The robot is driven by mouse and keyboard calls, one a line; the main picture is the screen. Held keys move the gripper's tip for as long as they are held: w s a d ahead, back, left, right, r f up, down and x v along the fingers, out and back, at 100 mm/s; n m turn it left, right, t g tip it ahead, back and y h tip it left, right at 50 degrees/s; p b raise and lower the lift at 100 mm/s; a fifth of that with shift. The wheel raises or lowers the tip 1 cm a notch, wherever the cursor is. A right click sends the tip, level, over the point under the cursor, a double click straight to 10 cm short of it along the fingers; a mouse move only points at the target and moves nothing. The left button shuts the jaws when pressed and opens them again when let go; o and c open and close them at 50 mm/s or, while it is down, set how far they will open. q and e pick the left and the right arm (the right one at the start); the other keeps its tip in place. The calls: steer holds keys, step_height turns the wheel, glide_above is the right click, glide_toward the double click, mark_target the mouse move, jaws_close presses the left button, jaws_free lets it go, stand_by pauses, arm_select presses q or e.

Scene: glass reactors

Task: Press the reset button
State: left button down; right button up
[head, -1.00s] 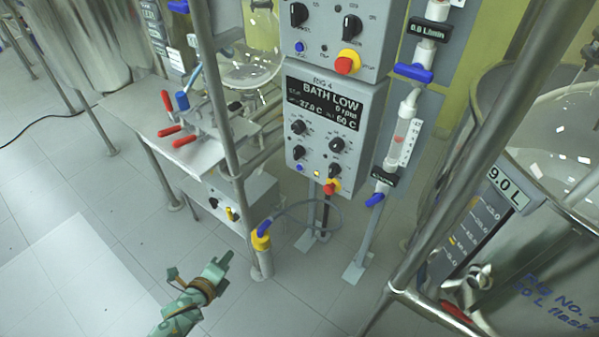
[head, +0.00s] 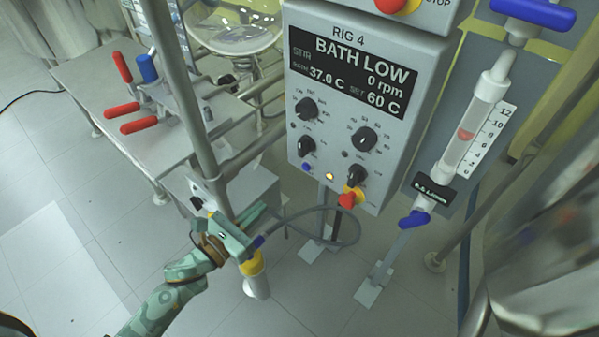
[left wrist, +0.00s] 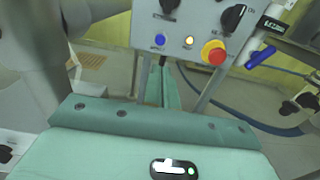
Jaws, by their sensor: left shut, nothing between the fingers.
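The RIG 4 control panel (head: 365,95) stands upright in the head view, its display reading BATH LOW. Along its lower edge are a blue button (head: 306,166), a lit yellow button (head: 329,176) and a red stop knob on a yellow collar (head: 347,199). I cannot read which one is labelled reset. The left wrist view also shows the blue button (left wrist: 160,40), the yellow one (left wrist: 189,41) and the red knob (left wrist: 213,52). My left gripper (head: 264,211) is shut and empty, below and left of the panel, apart from the buttons. My right gripper is not in view.
A metal post (head: 185,90) rises just left of the panel. A bench (head: 90,85) with red-handled clamps stands at the left. A flowmeter (head: 470,130) with blue valves is to the right. A cable loop (head: 355,222) hangs below the panel.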

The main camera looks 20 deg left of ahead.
mark_target(304, 168)
arm_select(q)
steer(key=b+x, duration=0.1)
steer(key=x, duration=0.5)
steer(key=b+x, duration=0.1)
steer(key=x, duration=0.6)
steer(key=shift+f, duration=0.2)
steer(key=shift+w+d+b, duration=0.1)
steer(key=shift+w+b, duration=0.2)
steer(key=shift+w, duration=0.15)
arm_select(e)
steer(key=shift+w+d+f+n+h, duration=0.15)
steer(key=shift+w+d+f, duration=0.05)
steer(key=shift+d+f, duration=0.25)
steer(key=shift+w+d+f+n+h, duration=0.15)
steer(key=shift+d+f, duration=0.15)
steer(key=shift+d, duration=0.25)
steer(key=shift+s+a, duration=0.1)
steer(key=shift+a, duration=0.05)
